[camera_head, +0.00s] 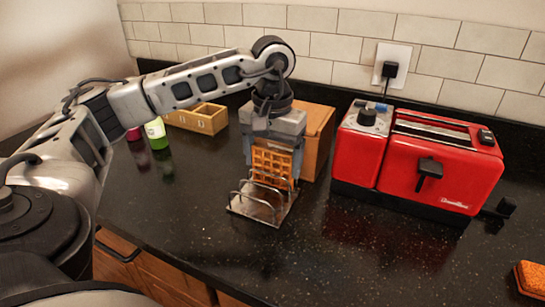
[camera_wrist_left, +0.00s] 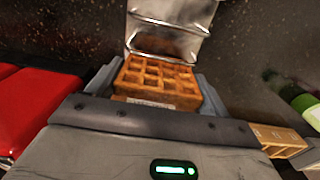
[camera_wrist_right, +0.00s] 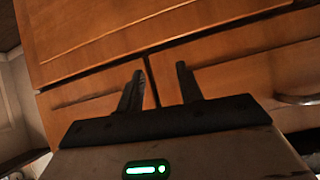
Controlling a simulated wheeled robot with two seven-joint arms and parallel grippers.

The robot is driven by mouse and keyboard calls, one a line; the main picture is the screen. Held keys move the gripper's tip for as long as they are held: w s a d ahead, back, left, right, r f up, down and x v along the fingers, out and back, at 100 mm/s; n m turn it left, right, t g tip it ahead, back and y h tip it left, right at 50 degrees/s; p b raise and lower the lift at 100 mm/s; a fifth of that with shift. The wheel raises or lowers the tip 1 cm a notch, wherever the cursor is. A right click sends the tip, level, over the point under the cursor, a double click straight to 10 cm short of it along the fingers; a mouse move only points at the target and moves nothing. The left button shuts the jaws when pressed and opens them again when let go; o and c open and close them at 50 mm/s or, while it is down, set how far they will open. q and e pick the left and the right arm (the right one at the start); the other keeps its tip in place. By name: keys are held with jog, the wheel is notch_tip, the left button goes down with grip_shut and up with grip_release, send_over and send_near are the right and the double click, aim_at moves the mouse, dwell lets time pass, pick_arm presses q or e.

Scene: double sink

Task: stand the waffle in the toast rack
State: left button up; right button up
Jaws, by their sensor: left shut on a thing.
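The waffle (camera_head: 272,163) is golden brown with a square grid. My left gripper (camera_head: 273,150) points down and is shut on its upper part, holding it upright. The toast rack (camera_head: 262,203) is a metal tray with wire hoops on the counter. The waffle's lower edge is at the back of the rack, among or just behind the hoops; I cannot tell whether it touches the tray. In the left wrist view the waffle (camera_wrist_left: 160,78) sits between the fingers, with the rack (camera_wrist_left: 172,22) beyond it. My right gripper (camera_wrist_right: 160,88) is open and empty, facing wooden cabinet fronts.
A red toaster (camera_head: 420,160) stands right of the rack. A wooden box (camera_head: 318,140) is behind the gripper. A wooden tray (camera_head: 200,118) and a green-labelled bottle (camera_head: 156,133) are at the back left. An orange item (camera_head: 531,279) lies at the right edge. The front counter is clear.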

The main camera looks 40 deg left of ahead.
aim_at(273, 149)
pick_arm(q)
jog(key=o, duration=0.7)
pick_arm(e)
jog(key=shift+w, duration=0.1)
pick_arm(q)
jog(key=shift+r+p, duration=0.65)
jog(key=shift+r, duration=0.15)
jog(key=shift+r+p, duration=0.5)
jog(key=shift+r, duration=0.2)
jog(key=shift+r+p, duration=1.2)
jog(key=shift+r, duration=0.5)
notch_tip(273, 149, up, 2)
jog(key=shift+p, duration=0.75)
jog(key=shift+r, duration=0.35)
pick_arm(e)
jog(key=r, duration=0.1)
jog(key=d, duration=0.1)
jog(key=r, duration=0.1)
jog(key=shift+s+d+r+g+h, duration=0.2)
jog(key=shift+s+r+g+h, duration=0.05)
jog(key=shift+r+g+h, duration=0.05)
